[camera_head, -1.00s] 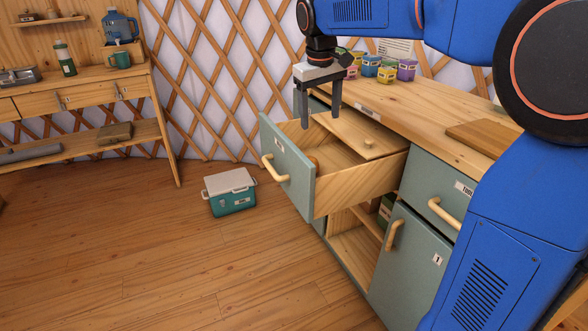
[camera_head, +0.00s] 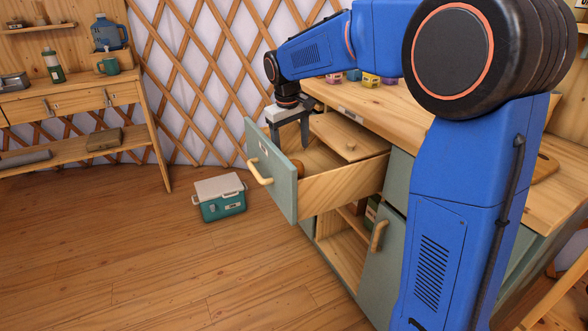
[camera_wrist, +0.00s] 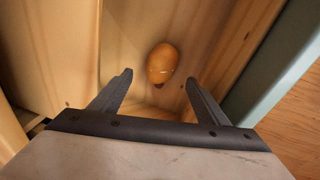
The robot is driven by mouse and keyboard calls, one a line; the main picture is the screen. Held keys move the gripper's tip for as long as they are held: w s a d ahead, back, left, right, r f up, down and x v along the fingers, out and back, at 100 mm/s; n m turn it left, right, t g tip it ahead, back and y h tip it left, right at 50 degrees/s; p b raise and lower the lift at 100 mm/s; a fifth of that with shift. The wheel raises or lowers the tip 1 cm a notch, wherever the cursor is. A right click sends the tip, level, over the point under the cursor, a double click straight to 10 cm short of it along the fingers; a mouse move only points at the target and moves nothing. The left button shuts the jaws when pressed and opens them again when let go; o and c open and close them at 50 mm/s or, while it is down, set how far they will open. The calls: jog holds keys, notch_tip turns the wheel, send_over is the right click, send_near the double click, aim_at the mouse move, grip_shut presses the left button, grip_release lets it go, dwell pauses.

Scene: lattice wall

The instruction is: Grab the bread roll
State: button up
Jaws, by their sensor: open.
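The bread roll (camera_wrist: 162,63) is a small, rounded, golden-brown loaf lying on the floor of the open drawer in the wrist view. In the head view the bread roll (camera_head: 298,165) shows partly, behind the drawer front (camera_head: 271,172). My gripper (camera_head: 290,146) points down over the drawer near its front. In the wrist view my gripper (camera_wrist: 160,88) is open, with one finger to each side of the roll's line and nothing between them. The roll appears beyond the fingertips, apart from them.
A wooden lid board (camera_head: 350,136) covers the back part of the drawer. The drawer's side wall (camera_head: 345,183) and front stand close around my gripper. A teal cooler box (camera_head: 220,198) sits on the floor to the left. Several coloured cups (camera_head: 370,80) stand on the counter.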

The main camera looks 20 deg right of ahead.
jog(key=shift+w+d+f, duration=0.1)
jog(key=shift+d+f, duration=0.05)
jog(key=shift+f, duration=1.5)
jog(key=shift+w+d+f, duration=0.1)
jog(key=shift+f, duration=1.55)
jog(key=c, duration=1.1)
